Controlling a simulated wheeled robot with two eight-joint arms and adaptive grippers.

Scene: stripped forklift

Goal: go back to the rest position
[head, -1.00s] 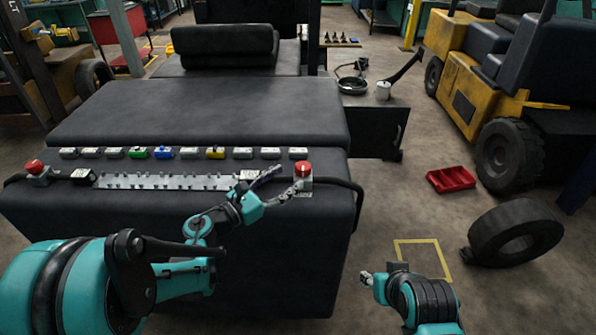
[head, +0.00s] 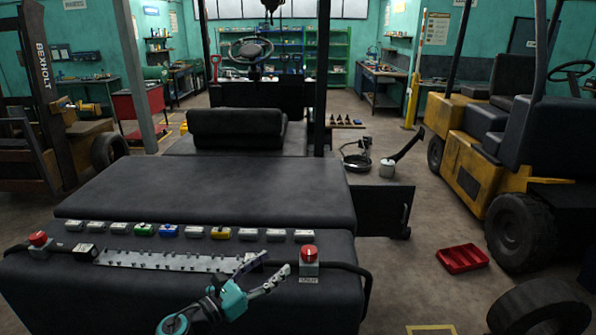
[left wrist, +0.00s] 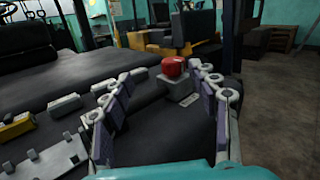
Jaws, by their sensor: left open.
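My left gripper (head: 266,273) is open and empty in the head view, over the front right part of the black forklift body (head: 200,190). Its two fingers point right, close to a red push button on a grey box (head: 309,258). In the left wrist view the fingers stand wide apart, and the red button (left wrist: 173,67) shows between and beyond them. I cannot tell whether a finger touches the box. My right gripper is not in the head view.
A row of coloured switches (head: 168,231) and a pale toothed strip (head: 165,260) lie on the body's front. Another red button (head: 38,239) is at left. A red tray (head: 462,258) and a tire (head: 540,308) lie on the floor at right, near a yellow forklift (head: 490,150).

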